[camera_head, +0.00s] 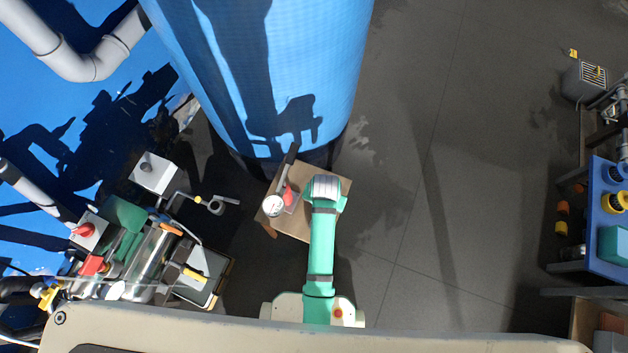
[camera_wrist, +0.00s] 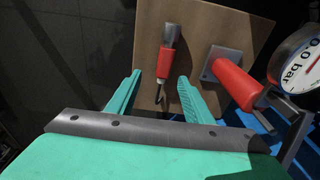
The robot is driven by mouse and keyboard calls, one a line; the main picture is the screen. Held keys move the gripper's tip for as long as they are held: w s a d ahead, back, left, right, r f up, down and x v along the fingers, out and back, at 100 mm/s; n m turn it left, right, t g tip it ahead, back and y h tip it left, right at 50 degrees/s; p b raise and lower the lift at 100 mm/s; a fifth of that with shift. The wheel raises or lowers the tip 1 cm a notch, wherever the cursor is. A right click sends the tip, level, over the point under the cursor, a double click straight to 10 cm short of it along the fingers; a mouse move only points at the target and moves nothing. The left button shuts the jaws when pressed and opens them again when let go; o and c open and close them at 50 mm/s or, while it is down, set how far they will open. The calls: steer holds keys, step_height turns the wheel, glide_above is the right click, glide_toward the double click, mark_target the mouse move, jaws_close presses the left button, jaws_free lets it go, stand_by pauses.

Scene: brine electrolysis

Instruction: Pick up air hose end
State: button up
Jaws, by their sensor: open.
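In the wrist view, my gripper (camera_wrist: 160,77) is open, with its two green fingers pointing at a brown board. A red piece (camera_wrist: 166,62) with a grey upper end and a thin dark tip lies between and just beyond the fingertips. It may be the air hose end; no hose clearly shows on it. The fingers do not appear to grip it. A second red part (camera_wrist: 234,80) on a grey square plate is to the right of the fingers. In the head view, my arm's wrist covers the fingers and the piece between them.
A round gauge marked bar (camera_wrist: 302,62) is at the right. In the head view, the brown board (camera_head: 299,171) stands at the foot of a large blue tank (camera_head: 290,60). Pipes and machinery (camera_head: 150,255) crowd the left. The grey floor (camera_head: 430,210) to the right is clear.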

steer(key=shift+g, duration=0.7)
steer(key=f, duration=0.1)
steer(key=w+f, duration=0.1)
steer(key=f, duration=0.2)
steer(key=shift+w+a+f, duration=0.35)
steer(key=shift+w, duration=0.05)
steer(key=f, duration=0.4)
steer(key=shift+s+a+f, duration=0.1)
steer(key=shift+a, duration=0.1)
steer(key=shift+d+f, duration=0.2)
steer(key=shift+f, duration=0.05)
steer(key=shift+a, duration=0.15)
jaws_close()
steer(key=shift+r, duration=0.1)
